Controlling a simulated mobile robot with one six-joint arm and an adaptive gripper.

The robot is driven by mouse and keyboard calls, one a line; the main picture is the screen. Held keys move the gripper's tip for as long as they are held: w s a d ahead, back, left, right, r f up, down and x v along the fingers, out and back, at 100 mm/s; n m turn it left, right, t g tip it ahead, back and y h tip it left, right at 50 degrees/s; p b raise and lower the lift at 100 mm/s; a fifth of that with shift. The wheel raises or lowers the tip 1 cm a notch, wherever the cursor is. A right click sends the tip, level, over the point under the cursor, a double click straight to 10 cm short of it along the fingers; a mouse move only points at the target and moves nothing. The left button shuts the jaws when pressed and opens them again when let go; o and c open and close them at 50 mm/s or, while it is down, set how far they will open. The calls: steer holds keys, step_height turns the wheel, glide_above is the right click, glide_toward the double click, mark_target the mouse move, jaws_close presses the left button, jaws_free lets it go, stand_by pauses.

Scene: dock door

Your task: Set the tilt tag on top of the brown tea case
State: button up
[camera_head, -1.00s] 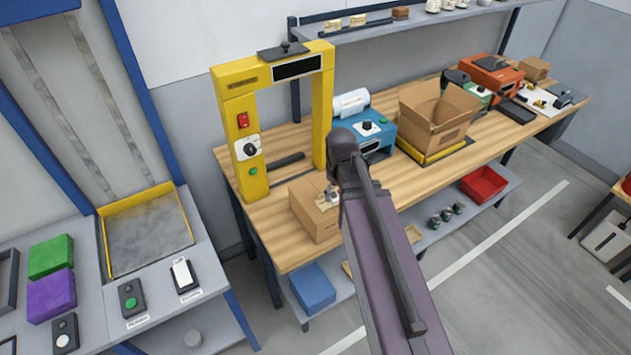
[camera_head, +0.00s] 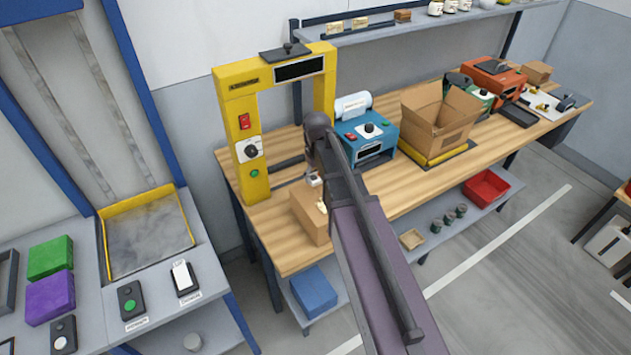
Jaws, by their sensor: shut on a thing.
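The brown tea case (camera_head: 307,222) is a closed cardboard box at the front left of the wooden bench, beside the yellow frame. My gripper (camera_head: 315,181) is over the back part of its top, partly hidden behind my dark arm. It is shut on a small whitish thing, which I take for the tilt tag (camera_head: 314,179). Its outline is too small to read, and I cannot tell whether it touches the case. A small cream patch (camera_head: 322,207) shows at the case's right edge, close to my arm. The case's right side is partly covered by my arm.
The yellow frame (camera_head: 244,140) stands close behind and left of the case. A blue machine (camera_head: 368,140) and an open carton (camera_head: 437,118) stand farther right. A grey counter with a yellow-edged tray (camera_head: 148,236) is at left.

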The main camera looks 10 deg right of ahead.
mark_target(314, 181)
steer(key=shift+w, duration=0.1)
steer(key=shift+w+a, duration=0.1)
steer(key=shift+w, duration=0.1)
steer(key=shift+w+a+f+b, duration=0.15)
steer(key=shift+w+f+b, duration=0.2)
steer(key=shift+f+b, duration=1.5)
steer(key=shift+f, duration=0.15)
steer(key=o, duration=1)
step_height(314, 181, up, 12)
steer(key=p, duration=1.2)
steer(key=shift+r, duration=0.2)
